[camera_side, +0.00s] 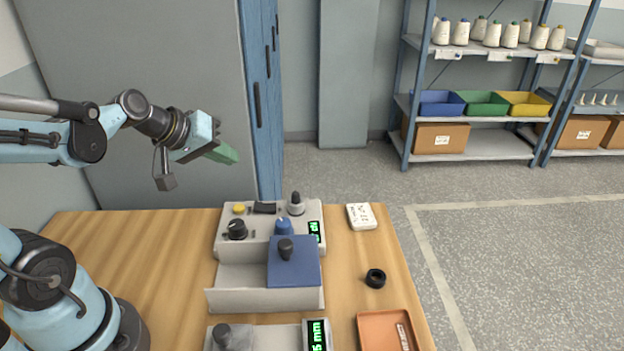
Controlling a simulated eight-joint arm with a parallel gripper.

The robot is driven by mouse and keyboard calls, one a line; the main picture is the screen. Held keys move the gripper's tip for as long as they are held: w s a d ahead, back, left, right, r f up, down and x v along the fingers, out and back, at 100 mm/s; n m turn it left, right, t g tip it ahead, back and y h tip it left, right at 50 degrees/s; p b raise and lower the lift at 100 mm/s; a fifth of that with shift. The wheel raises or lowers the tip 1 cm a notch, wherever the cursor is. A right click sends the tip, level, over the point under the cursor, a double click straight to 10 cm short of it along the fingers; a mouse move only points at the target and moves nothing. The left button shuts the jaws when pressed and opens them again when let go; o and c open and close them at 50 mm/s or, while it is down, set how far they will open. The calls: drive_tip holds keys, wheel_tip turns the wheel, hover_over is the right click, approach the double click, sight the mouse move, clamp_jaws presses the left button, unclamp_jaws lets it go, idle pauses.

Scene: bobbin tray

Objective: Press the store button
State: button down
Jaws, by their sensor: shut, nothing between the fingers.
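A light grey device (264,290) stands on the wooden table, with a control panel at its back. The panel bears a yellow button (239,209), a dark rocker switch (265,208), a black knob (237,230), a blue knob (283,227) and a small green display (314,230). No label reading "store" is legible, so I cannot tell for sure which control is the store button. My gripper (228,155) is shut and empty, its green fingers pointing right and slightly down. It hangs in the air above and behind the panel, apart from it.
A blue block with a dark knob (293,268) sits on the device. A second device with a green readout (317,335) stands in front. A white card-like item (361,216), a black ring (376,278) and an orange tray (386,330) lie to the right. Table space left of the device is clear.

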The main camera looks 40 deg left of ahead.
sight(234, 208)
drive_tip(key=shift+f, duration=4.4)
drive_tip(key=shift+f, duration=0.15)
drive_tip(key=shift+f, duration=0.3)
drive_tip(key=shift+r, duration=0.1)
drive_tip(key=shift+r, duration=0.35)
drive_tip(key=shift+r, duration=2.5)
